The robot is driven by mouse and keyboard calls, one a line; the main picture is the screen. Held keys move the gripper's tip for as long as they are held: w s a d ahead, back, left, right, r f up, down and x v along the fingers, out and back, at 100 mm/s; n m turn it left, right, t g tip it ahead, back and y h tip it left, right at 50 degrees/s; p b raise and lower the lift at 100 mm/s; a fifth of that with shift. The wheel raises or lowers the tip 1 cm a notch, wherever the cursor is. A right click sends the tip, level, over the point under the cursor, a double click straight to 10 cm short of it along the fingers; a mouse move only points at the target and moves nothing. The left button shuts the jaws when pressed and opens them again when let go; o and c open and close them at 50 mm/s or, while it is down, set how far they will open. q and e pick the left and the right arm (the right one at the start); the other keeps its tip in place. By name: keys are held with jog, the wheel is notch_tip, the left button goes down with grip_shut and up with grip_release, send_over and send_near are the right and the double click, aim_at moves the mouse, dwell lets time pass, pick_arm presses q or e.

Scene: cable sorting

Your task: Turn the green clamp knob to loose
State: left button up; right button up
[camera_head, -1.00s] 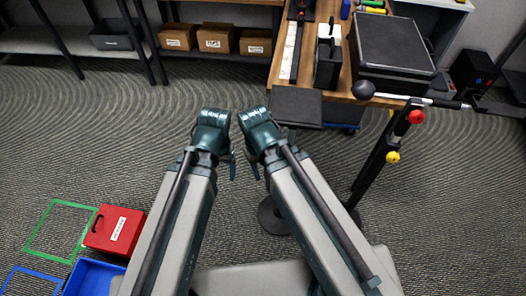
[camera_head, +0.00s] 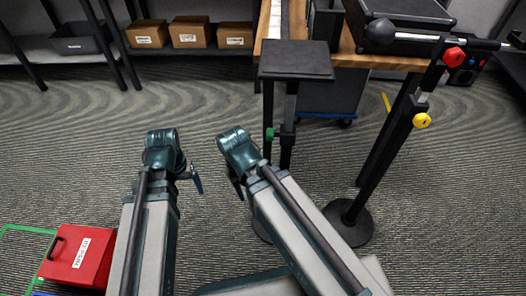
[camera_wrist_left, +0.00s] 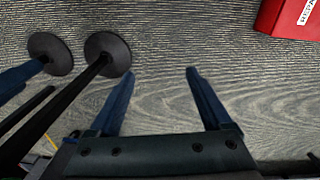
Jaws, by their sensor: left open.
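The green clamp knob (camera_head: 270,134) is on the post of a stand topped by a flat black plate (camera_head: 297,60), at the front of the table in the head view. My left gripper (camera_head: 196,180) is to the left of the knob and apart from it. In the left wrist view its two fingers (camera_wrist_left: 160,76) are spread with nothing between them, above carpet. My right gripper (camera_head: 238,187) hangs below and left of the knob, and its jaws are mostly hidden behind its own wrist. The knob does not show clearly in the left wrist view.
A second stand with a red knob (camera_head: 454,55) and a yellow knob (camera_head: 421,121) leans at the right. Round stand bases (camera_wrist_left: 108,52) show in the left wrist view. A red box (camera_head: 80,257) is on the floor at left. Carpet between is clear.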

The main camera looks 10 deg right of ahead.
pick_arm(q)
notch_tip(320, 180, down, 10)
jog(key=w+d+m+h+b, duration=0.1)
jog(key=w+h+b, duration=0.15)
jog(key=b, duration=0.55)
jog(key=m+g+h+b, duration=0.4)
jog(key=m+g+h, duration=0.1)
jog(key=m+h, duration=1.15)
send_near(270, 134)
jog(key=d+m+y, duration=0.2)
jog(key=d, duration=0.6)
jog(key=shift+s, duration=0.35)
pick_arm(e)
notch_tip(270, 134, down, 15)
jog(key=shift+r, duration=0.2)
pick_arm(q)
jog(key=shift+d+r, duration=0.1)
grip_shut()
